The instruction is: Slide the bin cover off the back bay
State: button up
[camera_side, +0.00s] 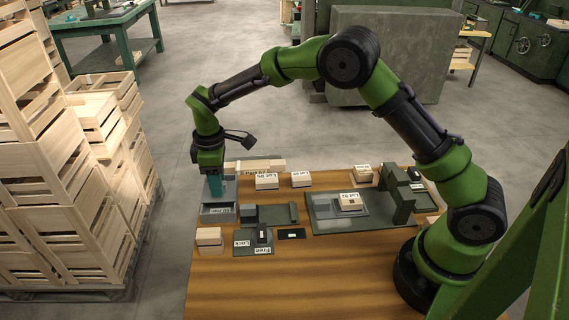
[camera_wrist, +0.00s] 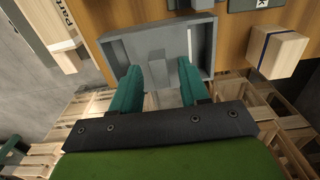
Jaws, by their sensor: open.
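The grey bin (camera_side: 219,209) stands at the far left corner of the wooden table, with a label on its front. In the wrist view its rim (camera_wrist: 112,48) frames a flat grey panel that looks like the cover (camera_wrist: 132,52). A grey upright block (camera_wrist: 157,68), likely the cover's handle, rises from it. My gripper (camera_side: 215,190) is over the bin. In the wrist view my gripper (camera_wrist: 158,78) is open, with one teal finger on each side of the block and visible gaps. Whether the fingertips touch the panel is hidden.
Small labelled boxes (camera_side: 266,181) stand behind and right of the bin. A pale wooden block (camera_side: 209,238) lies in front of it. A dark green fixture (camera_side: 270,214) and a tray (camera_side: 322,222) are to the right. Stacked wooden crates (camera_side: 105,190) stand left of the table.

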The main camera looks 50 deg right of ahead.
grip_shut()
dwell(0.3)
jog(key=shift+w+d, duration=1.45)
jog(key=shift+w, duration=0.05)
jog(key=shift+c, duration=0.4)
grip_release()
jog(key=shift+o, duration=0.4)
